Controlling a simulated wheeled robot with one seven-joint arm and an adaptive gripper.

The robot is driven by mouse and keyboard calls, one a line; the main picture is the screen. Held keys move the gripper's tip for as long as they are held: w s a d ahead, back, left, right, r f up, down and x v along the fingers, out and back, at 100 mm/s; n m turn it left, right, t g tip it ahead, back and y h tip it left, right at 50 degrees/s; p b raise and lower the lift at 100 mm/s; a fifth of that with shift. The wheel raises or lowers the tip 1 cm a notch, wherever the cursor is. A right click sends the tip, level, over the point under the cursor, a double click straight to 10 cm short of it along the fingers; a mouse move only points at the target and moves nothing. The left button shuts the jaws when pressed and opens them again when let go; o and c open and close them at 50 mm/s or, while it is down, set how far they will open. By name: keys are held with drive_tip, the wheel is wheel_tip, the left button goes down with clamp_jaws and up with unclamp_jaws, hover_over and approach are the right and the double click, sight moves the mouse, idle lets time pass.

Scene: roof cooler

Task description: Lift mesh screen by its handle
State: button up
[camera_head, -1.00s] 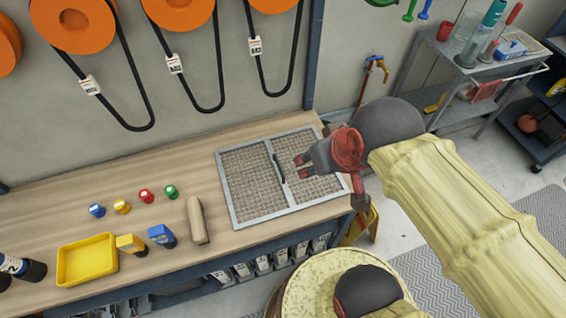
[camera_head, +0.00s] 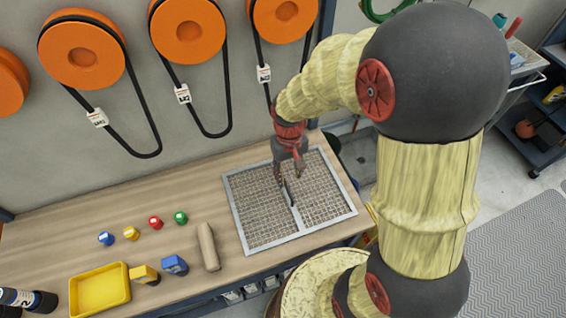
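The mesh screen (camera_head: 260,216) lies flat on the wooden bench. It is a grey metal frame with two mesh panels and a bar between them. Its dark handle (camera_head: 291,197) stands on the middle bar, and its far end is partly hidden by my gripper. My gripper (camera_head: 287,178) points down at the far end of the handle, with its two fingers apart. Whether the fingers are level with the handle or still above it cannot be told from this view.
On the bench (camera_head: 190,200) to the left are several coloured caps, a tan cylinder (camera_head: 208,247), a blue block (camera_head: 175,265) and a yellow tray (camera_head: 100,292). Orange reels (camera_head: 188,32) with hanging black belts line the wall behind. A cart stands at the right.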

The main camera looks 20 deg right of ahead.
sight(287, 188)
drive_tip(key=shift+t, duration=0.3)
drive_tip(key=f+b, duration=0.5)
drive_tip(key=f, duration=0.2)
drive_tip(key=w+f+b, duration=0.1)
drive_tip(key=f+b, duration=0.2)
drive_tip(key=f, duration=0.1)
drive_tip(key=shift+f+b, duration=0.25)
drive_tip(key=shift+b, duration=0.1)
drive_tip(key=shift+c, duration=0.6)
drive_tip(key=c, duration=0.7)
clamp_jaws()
drive_tip(key=shift+r, duration=0.15)
drive_tip(key=shift+r+p, duration=2.9)
drive_tip(key=shift+r, duration=0.55)
